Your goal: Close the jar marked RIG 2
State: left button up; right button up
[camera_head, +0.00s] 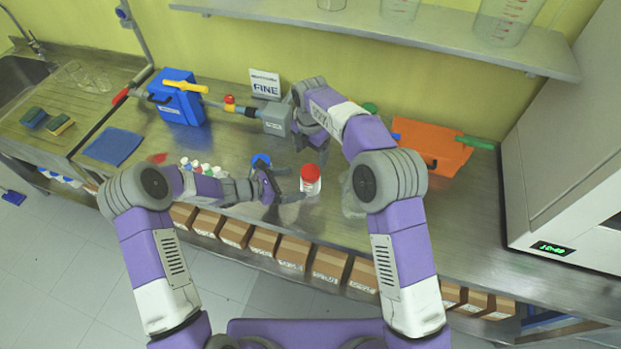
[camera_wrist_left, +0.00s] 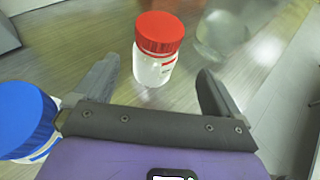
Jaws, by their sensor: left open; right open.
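A white jar with a red lid (camera_head: 311,180) stands upright on the bench; it also shows in the left wrist view (camera_wrist_left: 155,68). A jar with a blue lid (camera_head: 261,161) stands to its left and is partly hidden by my left arm; its lid is large at the left edge of the left wrist view (camera_wrist_left: 22,118). I cannot read RIG 2 on either jar. My left gripper (camera_head: 287,185) is open and empty, its fingers pointing at the red-lidded jar, which lies ahead between them. My right gripper (camera_head: 305,138) is open above the bench, behind the red-lidded jar.
A clear glass vessel (camera_wrist_left: 222,35) stands right of the red-lidded jar. Small vials (camera_head: 203,168) stand by my left forearm. A blue container (camera_head: 180,98), a grey box (camera_head: 275,121), a FINE sign (camera_head: 265,83) and an orange container (camera_head: 432,147) stand farther back.

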aim_at(303, 181)
pick_arm(q)
jog(key=shift+w+f, duration=0.35)
jog(key=shift+w, duration=0.15)
pick_arm(e)
jog(key=shift+w+f, duration=0.3)
jog(key=shift+w, duration=0.2)
pick_arm(q)
jog(key=shift+s+r, duration=0.15)
jog(key=shift+s, duration=0.15)
pick_arm(e)
jog(key=shift+s+r, duration=0.15)
jog(key=shift+s, duration=0.15)
pick_arm(q)
jog(key=shift+w+d+f, duration=0.25)
jog(key=shift+d, duration=0.1)
jog(key=x, duration=0.6)
jog(key=shift+w+d+f, duration=0.1)
jog(key=shift+w+d, duration=0.15)
jog(key=shift+d, duration=0.05)
pick_arm(e)
jog(key=shift+w, duration=0.1)
pick_arm(q)
jog(key=c, duration=1.6)
grip_shut()
pick_arm(e)
jog(key=shift+f, duration=0.3)
